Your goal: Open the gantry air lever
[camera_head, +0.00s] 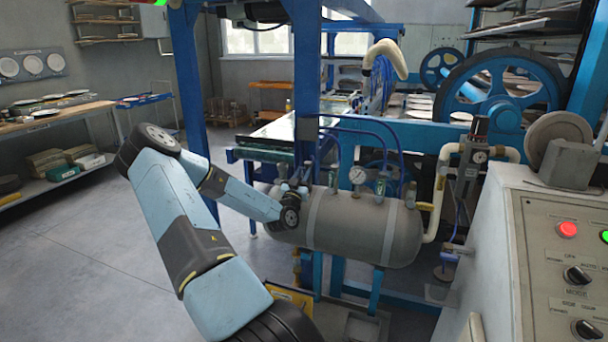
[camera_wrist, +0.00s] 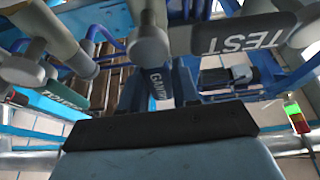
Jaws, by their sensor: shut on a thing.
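In the wrist view, a dark lever marked with letters that look like "GANTRY" (camera_wrist: 157,84) stands between the two fingers of my gripper (camera_wrist: 160,92). The fingers are shut on it, one on each side. A round grey valve body (camera_wrist: 149,45) is at the lever's far end. In the head view, my gripper (camera_head: 304,186) is at the left part of the top of the grey air tank (camera_head: 345,232). The lever is too small and too hidden by my wrist to make out there.
In the wrist view, a grey lever marked "TEST" (camera_wrist: 245,38) is close on the right and a green lever (camera_wrist: 66,98) on the left. The control panel (camera_head: 555,270) is at right. Floor at left is clear.

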